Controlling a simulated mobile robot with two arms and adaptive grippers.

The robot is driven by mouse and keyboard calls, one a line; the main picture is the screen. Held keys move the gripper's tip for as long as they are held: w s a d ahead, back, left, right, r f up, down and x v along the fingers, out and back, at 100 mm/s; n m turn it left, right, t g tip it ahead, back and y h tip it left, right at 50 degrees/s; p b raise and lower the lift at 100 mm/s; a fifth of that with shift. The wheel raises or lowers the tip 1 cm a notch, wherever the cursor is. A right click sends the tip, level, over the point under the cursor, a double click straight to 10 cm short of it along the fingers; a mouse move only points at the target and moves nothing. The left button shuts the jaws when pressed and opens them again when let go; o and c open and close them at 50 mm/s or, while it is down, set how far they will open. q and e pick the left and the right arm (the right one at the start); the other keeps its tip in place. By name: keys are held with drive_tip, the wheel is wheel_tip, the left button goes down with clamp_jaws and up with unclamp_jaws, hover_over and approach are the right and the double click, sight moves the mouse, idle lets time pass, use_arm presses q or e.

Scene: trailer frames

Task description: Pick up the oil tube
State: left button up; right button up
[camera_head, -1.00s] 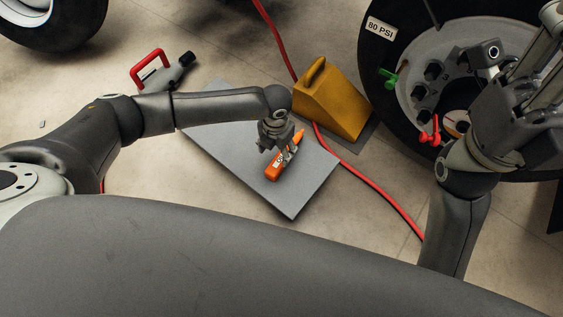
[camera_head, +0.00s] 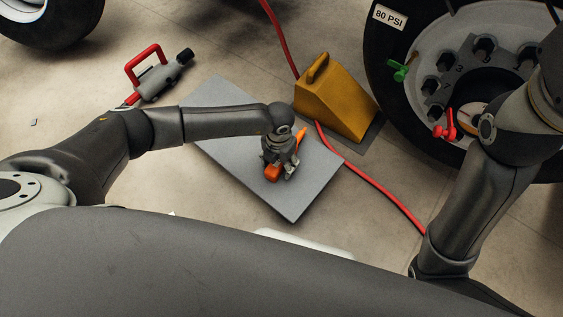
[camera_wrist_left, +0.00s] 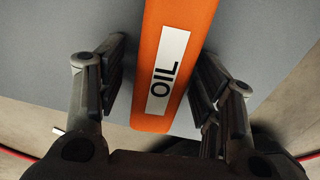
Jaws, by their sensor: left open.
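The orange oil tube (camera_head: 272,173) lies on a grey flat plate (camera_head: 225,150) on the floor. My left gripper (camera_head: 281,172) is over it and hides most of it in the head view. In the left wrist view the tube (camera_wrist_left: 178,50), with its white OIL label, lies between the two open fingers of my left gripper (camera_wrist_left: 158,88). A gap shows between each finger and the tube. My right arm comes in at the right of the head view, but its gripper is out of the picture.
A yellow wedge block (camera_head: 333,95) stands just behind the plate. A red hose (camera_head: 385,198) runs past the plate's right side. A grey tool with a red handle (camera_head: 160,75) lies at the back left. A large wheel (camera_head: 385,60) stands at the right.

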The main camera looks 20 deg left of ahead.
use_arm(q)
drive_tip(key=shift+c, duration=0.2)
drive_tip(key=c, duration=1.2)
drive_tip(key=shift+c, duration=0.4)
drive_tip(key=shift+r, duration=0.1)
